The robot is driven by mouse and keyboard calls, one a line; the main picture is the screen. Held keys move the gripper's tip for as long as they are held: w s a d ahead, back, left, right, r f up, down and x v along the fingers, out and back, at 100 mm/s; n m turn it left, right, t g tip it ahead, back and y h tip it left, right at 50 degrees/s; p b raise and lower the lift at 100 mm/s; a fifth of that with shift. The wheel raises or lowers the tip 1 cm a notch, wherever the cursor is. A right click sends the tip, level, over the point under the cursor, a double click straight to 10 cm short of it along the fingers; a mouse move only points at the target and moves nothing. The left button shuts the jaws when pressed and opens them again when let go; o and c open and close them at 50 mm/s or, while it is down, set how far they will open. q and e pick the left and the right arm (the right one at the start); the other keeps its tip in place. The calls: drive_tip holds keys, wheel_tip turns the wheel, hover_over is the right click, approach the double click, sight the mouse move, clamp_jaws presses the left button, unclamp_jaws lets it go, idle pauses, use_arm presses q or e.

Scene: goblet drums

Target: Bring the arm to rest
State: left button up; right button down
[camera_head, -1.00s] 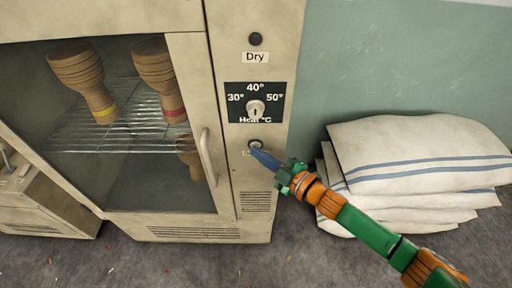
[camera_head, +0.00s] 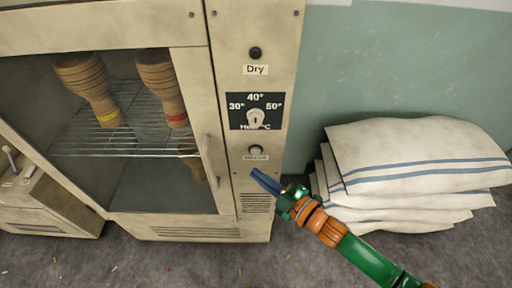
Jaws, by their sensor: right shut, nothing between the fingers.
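My right gripper (camera_head: 264,181) has blue fingers and is shut and empty. It is in front of the cabinet's control panel, a little below the lower round button (camera_head: 256,151) and its small label, apart from the button in the picture. My right arm (camera_head: 345,245), green and orange, comes in from the lower right. My left gripper is not in view.
The drying cabinet (camera_head: 240,100) has a closed glass door with a handle (camera_head: 209,158). A heat dial (camera_head: 256,118) and a Dry button (camera_head: 255,53) sit above. Stacked white sacks (camera_head: 420,160) lie right.

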drive_tip(key=shift+s, duration=0.7)
drive_tip(key=s+d+f+m+g+h, duration=0.1)
drive_tip(key=s+d+f+m+h, duration=0.15)
drive_tip(key=d+f, duration=0.4)
drive_tip(key=s+d+f+m+g+h, duration=0.1)
drive_tip(key=s+d+f+m+h, duration=0.2)
drive_tip(key=f, duration=0.7)
drive_tip(key=s+d+f+m+g+h, duration=0.1)
drive_tip(key=d+f+m+h, duration=0.35)
drive_tip(key=f, duration=0.35)
drive_tip(key=s+d+f+m+g+h, duration=0.1)
drive_tip(key=s+f+m+g, duration=0.2)
drive_tip(key=s, duration=1)
drive_tip(key=s+d+f+m+g+h, duration=0.1)
drive_tip(key=s+f+g, duration=0.4)
drive_tip(key=s, duration=0.8)
wheel_tip(320, 180, down, 3)
drive_tip(key=d+m, duration=0.1)
drive_tip(key=m, duration=0.1)
drive_tip(key=shift+s+d+m, duration=0.2)
drive_tip(key=shift+d+m, duration=0.1)
